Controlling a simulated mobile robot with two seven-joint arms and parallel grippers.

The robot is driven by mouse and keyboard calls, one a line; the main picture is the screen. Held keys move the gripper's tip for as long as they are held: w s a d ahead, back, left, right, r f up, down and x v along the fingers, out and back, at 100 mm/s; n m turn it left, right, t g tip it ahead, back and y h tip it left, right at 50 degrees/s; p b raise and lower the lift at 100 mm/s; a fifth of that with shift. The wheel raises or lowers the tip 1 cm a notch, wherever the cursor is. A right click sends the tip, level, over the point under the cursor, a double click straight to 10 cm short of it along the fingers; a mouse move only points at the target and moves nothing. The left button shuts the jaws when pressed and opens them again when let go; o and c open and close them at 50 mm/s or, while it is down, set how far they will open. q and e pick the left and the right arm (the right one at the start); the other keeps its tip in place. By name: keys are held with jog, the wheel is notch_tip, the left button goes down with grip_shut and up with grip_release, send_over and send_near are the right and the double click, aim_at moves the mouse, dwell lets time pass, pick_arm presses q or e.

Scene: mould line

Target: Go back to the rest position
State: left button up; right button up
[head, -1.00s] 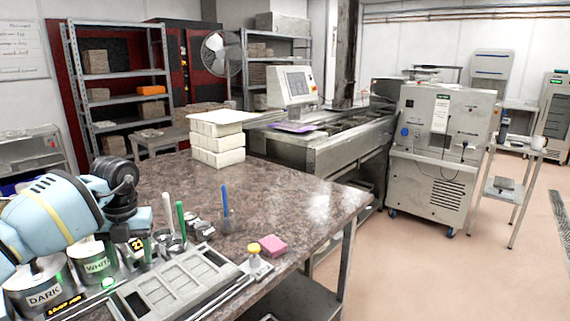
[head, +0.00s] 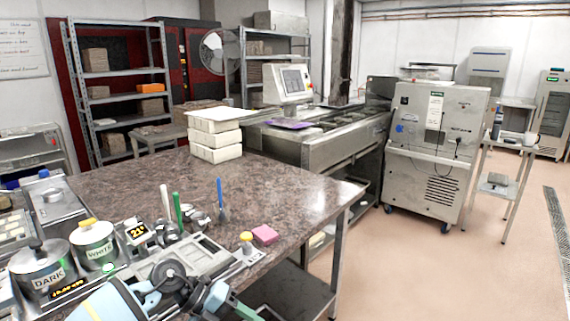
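A light-blue and black arm of mine (head: 140,297) lies low at the bottom edge of the head view, in front of the grey mould tray. Its black joints cover part of the tray. I cannot make out gripper fingers on it. No right arm or gripper shows. The grey mould tray (head: 203,249) lies on the brown stone worktop (head: 110,190). The pot marked DARK (head: 40,268) and the pot marked WHITE (head: 94,241) stand at its left, both with lids on.
Upright green (head: 177,206) and blue (head: 220,196) handled tools, a yellow-capped jar (head: 247,240) and a pink sponge (head: 265,234) stand near the tray. White blocks (head: 216,140) are stacked at the back. The worktop's middle is clear. Open floor (head: 400,260) lies to the right.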

pick_arm(q)
jog(key=s+d+n+t+h, duration=0.6)
jog(key=d+n+h, duration=0.1)
jog(key=n+h, duration=0.1)
jog(key=s+a+f+n+t+y, duration=0.5)
jog(key=a+f+n+t+y, duration=0.55)
jog(key=n, duration=0.75)
jog(key=s+a+f+n+g+y, duration=0.2)
jog(key=s+a+f+n+y, duration=0.1)
jog(key=s+f, duration=0.3)
jog(key=s+a+f+n+g+y, duration=0.3)
jog(key=s+a+f+n, duration=0.1)
jog(key=s, duration=0.7)
notch_tip(320, 180, down, 3)
jog(key=shift+s+a+r+g, duration=0.15)
jog(key=shift+a+g, duration=0.2)
jog(key=shift+a, duration=0.3)
jog(key=shift+s, duration=0.1)
